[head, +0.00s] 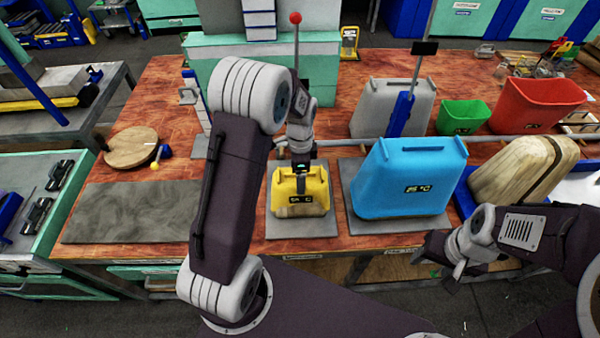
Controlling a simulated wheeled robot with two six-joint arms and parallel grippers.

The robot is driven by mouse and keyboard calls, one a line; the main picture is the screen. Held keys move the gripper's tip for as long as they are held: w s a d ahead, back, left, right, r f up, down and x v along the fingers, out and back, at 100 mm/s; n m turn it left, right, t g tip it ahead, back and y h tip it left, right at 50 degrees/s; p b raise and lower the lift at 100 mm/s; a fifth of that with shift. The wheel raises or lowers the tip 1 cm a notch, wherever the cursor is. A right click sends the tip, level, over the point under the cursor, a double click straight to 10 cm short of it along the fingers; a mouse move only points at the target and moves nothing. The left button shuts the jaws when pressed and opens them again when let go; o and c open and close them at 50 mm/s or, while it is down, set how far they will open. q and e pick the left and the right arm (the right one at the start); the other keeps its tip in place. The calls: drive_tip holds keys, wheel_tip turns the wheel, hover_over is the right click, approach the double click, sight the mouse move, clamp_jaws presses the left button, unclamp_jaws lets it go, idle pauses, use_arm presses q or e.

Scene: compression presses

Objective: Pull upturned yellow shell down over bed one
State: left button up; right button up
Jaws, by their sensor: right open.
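The yellow shell (318,188) stands on a grey plate (300,229) near the table's front edge, its dark display facing me. A tan patch shows at its lower front; I cannot tell whether it is a piece inside or underneath. My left gripper (301,162) is at the top of the yellow shell, pointing down. Its fingers are too small and dark to tell whether they are shut on it. My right gripper (452,270) is open and empty, low in front of the table, right of the blue shell (400,182).
The blue shell stands on its own grey plate close to the yellow one. A tan block (522,168) lies to the right. Grey (385,105), green (463,116) and red (537,103) containers stand behind. A bare grey mat (130,212) and wooden disc (131,147) lie left.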

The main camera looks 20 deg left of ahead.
use_arm(q)
drive_tip(key=shift+f, duration=0.3)
drive_tip(key=o, duration=2)
drive_tip(key=shift+o, duration=0.2)
wheel_tip(320, 180, up, 9)
drive_tip(key=shift+f+b, duration=0.1)
drive_tip(key=shift+b, duration=0.35)
